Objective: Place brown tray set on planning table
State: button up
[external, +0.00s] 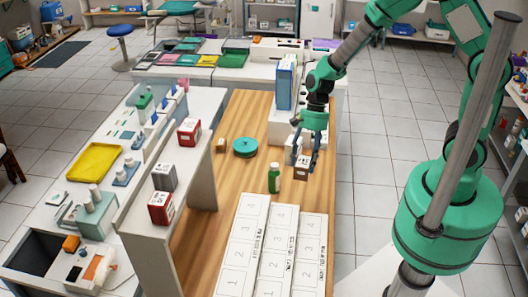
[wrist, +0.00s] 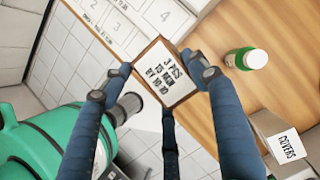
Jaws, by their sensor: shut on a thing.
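My gripper (external: 302,170) is shut on the brown tray set (external: 301,174), a small brown-edged block with a white printed label. The planning table appears to be the wooden-topped table (external: 235,185), which also shows in the wrist view (wrist: 225,30). The gripper is near its right edge; I cannot tell whether the tray set touches the wood. Three white numbered strips (external: 277,255) lie at its near end.
A green bottle (external: 274,180) stands just left of the gripper. A white box marked COVERS (wrist: 285,145) is close by. A round green item (external: 245,147) and a small brown block (external: 220,145) sit farther left. A raised white shelf (external: 205,125) borders the left side.

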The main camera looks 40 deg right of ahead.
jog(key=a+r+n+p, duration=0.1)
jog(key=a+r+p, duration=0.5)
jog(key=a+r, duration=1.9)
jog(key=a, duration=0.3)
jog(key=shift+a+n+g+h+p, duration=0.2)
jog(key=shift+n+g+h+p, duration=0.1)
jog(key=shift+n+h+p, duration=0.1)
jog(key=shift+w, duration=0.15)
jog(key=p, duration=0.2)
send_over(184, 161)
jog(key=shift+w+f, duration=0.1)
jog(key=shift+f, duration=0.65)
jog(key=shift+f, duration=0.1)
jog(key=shift+f, duration=1.65)
jog(key=shift+f, duration=0.1)
